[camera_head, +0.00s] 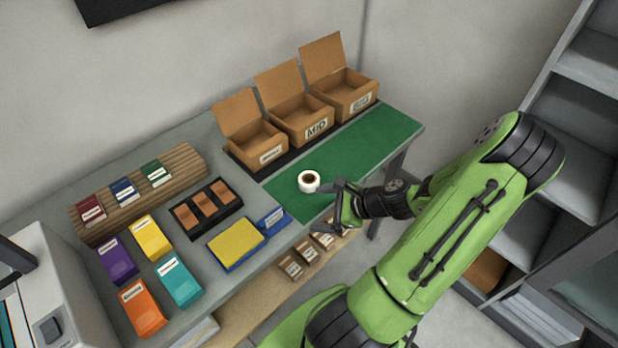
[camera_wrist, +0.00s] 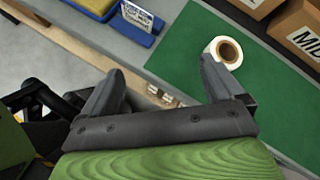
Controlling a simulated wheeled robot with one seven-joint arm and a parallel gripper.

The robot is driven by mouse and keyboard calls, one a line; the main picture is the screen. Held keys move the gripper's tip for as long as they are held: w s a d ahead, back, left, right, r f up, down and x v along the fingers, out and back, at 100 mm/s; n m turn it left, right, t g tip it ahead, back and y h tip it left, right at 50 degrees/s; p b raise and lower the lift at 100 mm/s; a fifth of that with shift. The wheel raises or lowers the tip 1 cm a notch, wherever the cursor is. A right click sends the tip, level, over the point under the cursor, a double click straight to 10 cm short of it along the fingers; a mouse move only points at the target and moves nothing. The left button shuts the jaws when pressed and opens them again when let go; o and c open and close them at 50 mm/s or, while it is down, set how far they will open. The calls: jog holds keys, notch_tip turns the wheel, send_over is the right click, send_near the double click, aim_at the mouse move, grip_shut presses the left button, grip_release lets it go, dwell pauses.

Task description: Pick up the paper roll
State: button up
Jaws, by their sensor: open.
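The paper roll (camera_head: 309,178) is a small white roll with a brown core. It lies on the green mat (camera_head: 375,140) at the right part of the table, in front of the cardboard boxes. In the wrist view the paper roll (camera_wrist: 214,52) lies just beyond the tip of the right finger. My gripper (camera_head: 335,205) is open and empty, near the table's front edge, to the right of and nearer than the roll. In the wrist view both fingers of my gripper (camera_wrist: 160,88) are spread apart with nothing between them. I cannot tell whether the right fingertip touches the roll.
Three open cardboard boxes (camera_head: 304,124) stand behind the roll on a dark strip. A yellow pad (camera_head: 236,243) and a blue labelled block (camera_head: 273,219) lie to the left. Coloured boxes and a wooden rack (camera_head: 185,165) fill the left side. The mat right of the roll is clear.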

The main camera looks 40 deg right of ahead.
jog(key=s+d+m+t+h, duration=0.3)
jog(key=d+m+t+h, duration=0.15)
jog(key=d+m, duration=0.35)
jog(key=m+b, duration=0.1)
jog(key=b, duration=0.1)
send_near(305, 177)
jog(key=shift+y, duration=0.25)
jog(key=x, duration=0.8)
jog(key=shift+w+d, duration=0.15)
jog(key=shift+d, duration=0.05)
jog(key=c, duration=1)
